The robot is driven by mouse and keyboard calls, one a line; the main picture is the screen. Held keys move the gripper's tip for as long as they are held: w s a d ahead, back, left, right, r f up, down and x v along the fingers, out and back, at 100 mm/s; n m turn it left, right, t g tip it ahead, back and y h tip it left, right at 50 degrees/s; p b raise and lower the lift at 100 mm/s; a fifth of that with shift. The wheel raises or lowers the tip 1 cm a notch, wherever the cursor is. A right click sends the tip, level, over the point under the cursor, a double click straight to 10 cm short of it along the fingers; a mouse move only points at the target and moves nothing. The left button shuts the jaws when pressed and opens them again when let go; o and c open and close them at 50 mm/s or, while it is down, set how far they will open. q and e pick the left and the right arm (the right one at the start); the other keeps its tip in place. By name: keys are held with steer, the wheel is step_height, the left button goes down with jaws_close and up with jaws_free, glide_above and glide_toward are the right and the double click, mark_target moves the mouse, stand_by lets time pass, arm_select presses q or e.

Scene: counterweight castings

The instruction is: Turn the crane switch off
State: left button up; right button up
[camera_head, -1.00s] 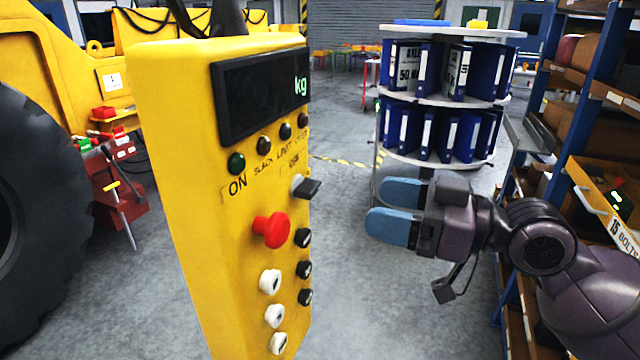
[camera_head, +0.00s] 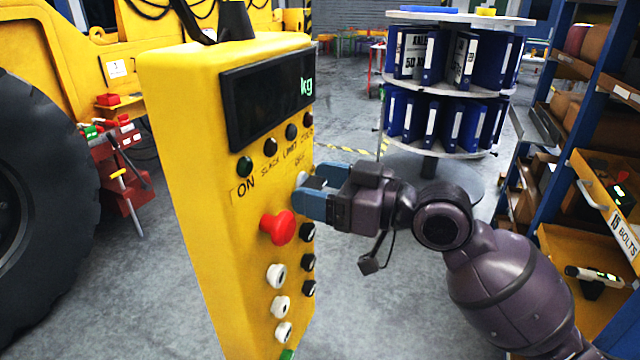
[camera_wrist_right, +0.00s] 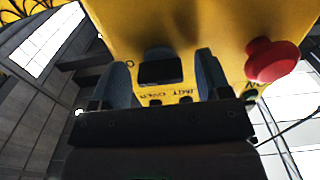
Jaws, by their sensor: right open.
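The yellow crane control box (camera_head: 190,200) fills the middle of the head view, with ON lettered at left and OFF at right on its face. My right gripper (camera_head: 314,190) is at the box's right side, by the crane switch, and covers most of it there. In the right wrist view the switch's dark handle (camera_wrist_right: 160,71) shows between the two open blue fingers, with a gap on each side. Which way the switch is set is hard to tell. My left gripper is not in view.
A red mushroom button (camera_head: 278,228) sticks out just below the fingers. White buttons (camera_head: 279,307) and black buttons (camera_head: 308,261) sit lower. A dark display (camera_head: 268,98) is above. A binder carousel (camera_head: 440,150) and a blue-framed shelf rack (camera_head: 575,150) stand at the right.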

steer(key=c, duration=0.9)
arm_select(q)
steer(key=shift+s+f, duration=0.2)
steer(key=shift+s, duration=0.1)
